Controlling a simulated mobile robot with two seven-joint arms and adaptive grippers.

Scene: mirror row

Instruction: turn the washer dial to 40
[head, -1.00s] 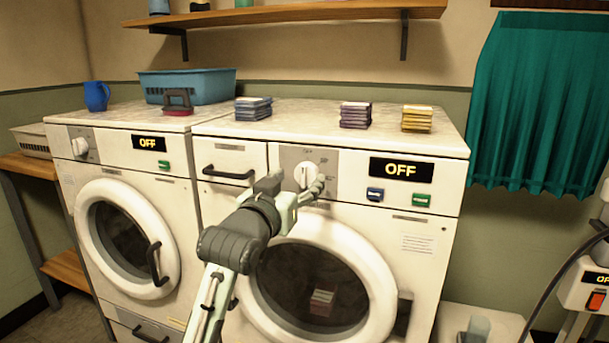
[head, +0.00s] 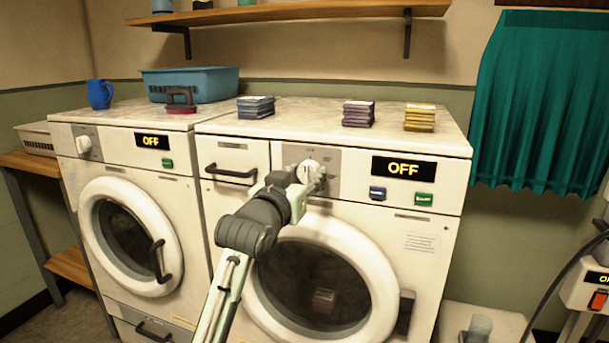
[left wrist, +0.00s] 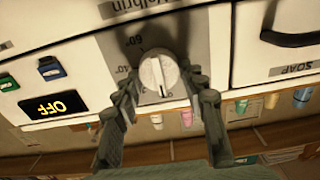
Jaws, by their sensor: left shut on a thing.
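The washer (head: 436,206) on the right has a white round dial (head: 309,169) on a grey panel. My left gripper (head: 302,179) is at this dial. In the left wrist view its two fingers (left wrist: 162,100) are on either side of the dial (left wrist: 158,72), shut on it. The wrist view is turned, and the marks 60 and 40 show left of the dial. A dark line on the dial's raised grip is at its lower end in that view, away from the 40 mark. The display (head: 404,168) reads OFF. My right gripper is not in view.
A similar machine (head: 180,220) with its own dial (head: 84,145) stands to the left. A drawer handle (head: 231,173) sticks out left of the gripper. Blue (head: 377,193) and green (head: 424,199) buttons are to its right. Stacks and a blue basket (head: 190,85) stand on top.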

